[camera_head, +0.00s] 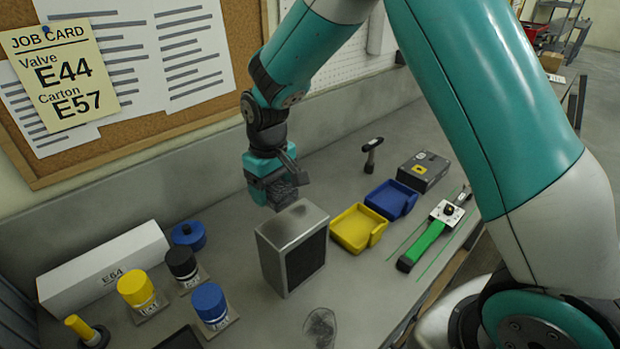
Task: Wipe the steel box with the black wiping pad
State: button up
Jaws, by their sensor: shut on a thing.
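The steel box (293,222) stands upright on the grey bench near the middle of the head view. It has a dark smudge on its light metal top and a dark front panel. My gripper (276,186) is shut on the black wiping pad (283,196), a dark, rough-textured block. It holds the pad near the back left edge of the box top, seemingly a little above it. I cannot tell whether the pad touches the box. The jaws partly hide the pad.
Yellow (359,229) and blue (391,199) trays sit right of the box. Yellow (136,288), black (182,263) and blue (209,302) capped containers and a white carton (104,265) stand left.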

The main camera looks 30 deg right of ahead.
jog(key=shift+r+p, duration=0.6)
jog(key=shift+r, duration=0.55)
jog(key=shift+s, duration=0.1)
